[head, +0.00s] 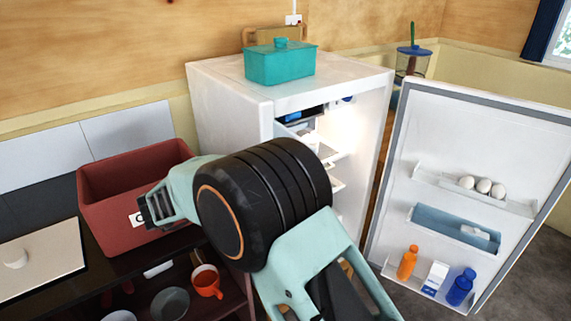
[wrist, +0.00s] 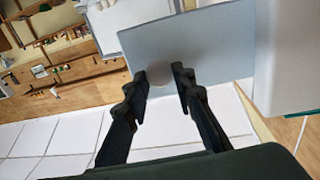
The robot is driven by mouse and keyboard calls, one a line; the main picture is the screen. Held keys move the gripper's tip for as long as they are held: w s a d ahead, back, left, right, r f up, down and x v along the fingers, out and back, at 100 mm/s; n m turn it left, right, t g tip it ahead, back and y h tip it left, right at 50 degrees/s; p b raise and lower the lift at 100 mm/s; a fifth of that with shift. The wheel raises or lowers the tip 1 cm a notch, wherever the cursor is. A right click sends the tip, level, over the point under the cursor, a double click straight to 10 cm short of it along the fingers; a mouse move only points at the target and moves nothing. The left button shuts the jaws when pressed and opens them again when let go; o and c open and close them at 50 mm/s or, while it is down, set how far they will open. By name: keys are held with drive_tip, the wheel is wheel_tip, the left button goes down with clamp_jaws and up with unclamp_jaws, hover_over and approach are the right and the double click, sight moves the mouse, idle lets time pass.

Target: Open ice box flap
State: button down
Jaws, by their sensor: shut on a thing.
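The white fridge (head: 230,108) stands with its door (head: 440,125) swung wide open to the right. The ice box is at the top of its lit inside, and its dark blue opening (head: 305,114) shows in part behind my arm.
A teal box (head: 281,66) stands on the fridge top. A red bin (head: 118,195) sits on the dark counter at left. The open door holds eggs (head: 483,185) and bottles (head: 460,287). A blender-like jar (head: 412,62) stands behind.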

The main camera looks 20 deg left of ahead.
drive_tip(key=shift+s+a+r, duration=0.1)
drive_tip(key=shift+a+r, duration=0.05)
drive_tip(key=shift+r, duration=0.05)
idle(0.4)
drive_tip(key=c, duration=1.7)
unclamp_jaws()
drive_tip(key=shift+f, duration=0.1)
drive_tip(key=shift+o, duration=0.2)
drive_tip(key=shift+s, duration=0.1)
drive_tip(key=v, duration=1.2)
